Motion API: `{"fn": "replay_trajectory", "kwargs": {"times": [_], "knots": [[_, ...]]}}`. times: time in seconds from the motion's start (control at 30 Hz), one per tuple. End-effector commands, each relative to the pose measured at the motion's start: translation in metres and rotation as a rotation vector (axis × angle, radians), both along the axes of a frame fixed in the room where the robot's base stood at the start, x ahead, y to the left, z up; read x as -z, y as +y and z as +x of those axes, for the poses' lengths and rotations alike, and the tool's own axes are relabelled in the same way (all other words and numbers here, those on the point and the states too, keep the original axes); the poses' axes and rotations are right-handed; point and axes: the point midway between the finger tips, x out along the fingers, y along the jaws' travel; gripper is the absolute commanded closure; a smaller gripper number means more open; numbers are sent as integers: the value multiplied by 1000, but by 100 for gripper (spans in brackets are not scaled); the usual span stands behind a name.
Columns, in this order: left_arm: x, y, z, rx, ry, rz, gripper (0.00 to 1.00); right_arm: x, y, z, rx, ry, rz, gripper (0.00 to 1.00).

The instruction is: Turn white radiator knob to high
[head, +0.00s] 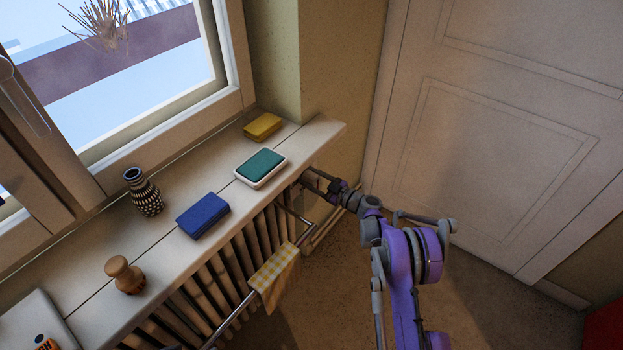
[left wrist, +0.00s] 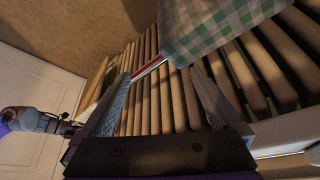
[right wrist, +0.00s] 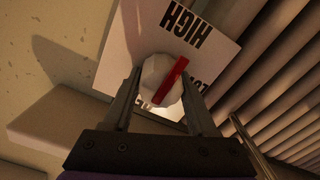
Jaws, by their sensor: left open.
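The white radiator knob (right wrist: 152,76) with a red pointer bar shows in the right wrist view, in front of a white label plate (right wrist: 150,25). The plate reads HIGH, upside down, above the knob; other lettering is partly covered. The red bar slants, its upper end up and right, just below the word HIGH. My right gripper (right wrist: 161,72) has one finger on each side of the knob, and both tips appear to touch it. In the head view its tip (head: 305,178) is at the radiator's far end. My left gripper (left wrist: 164,92) is open and empty above the radiator ribs.
The radiator (head: 205,293) runs under a windowsill (head: 322,128) holding a vase (head: 145,193), a wooden knob-shaped object (head: 127,277), and blue (head: 203,216), green (head: 261,167) and yellow (head: 262,127) items. A checked cloth (head: 274,275) hangs on a rail. A door (head: 490,130) stands right.

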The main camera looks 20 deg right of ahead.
Motion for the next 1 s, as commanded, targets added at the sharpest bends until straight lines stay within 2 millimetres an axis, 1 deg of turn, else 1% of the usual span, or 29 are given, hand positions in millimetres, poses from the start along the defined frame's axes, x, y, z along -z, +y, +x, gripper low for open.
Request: {"fn": "replay_trajectory", "kwargs": {"times": [0.03,0.1,0.13,0.4,0.5,0.57,0.9,1.0], "knots": [[0,0,0,0,0,0,3,0,0,0,0,0,0,31],[0,0,0,0,0,0,3,0,0,0,0,1,1,19],[0,0,0,0,0,0,3,0,0,0,0,1,1,16],[0,0,0,0,0,0,3,0,0,0,0,1,2,16],[0,0,0,0,0,0,3,0,-4,-5,1,2,1,16],[-1,0,0,0,0,0,3,0,-9,-11,1,2,1,16],[-4,0,0,0,-1,0,3,0,-50,-63,3,1,-1,16],[-4,0,0,0,-2,0,3,0,-59,-75,1,1,0,16]]}}
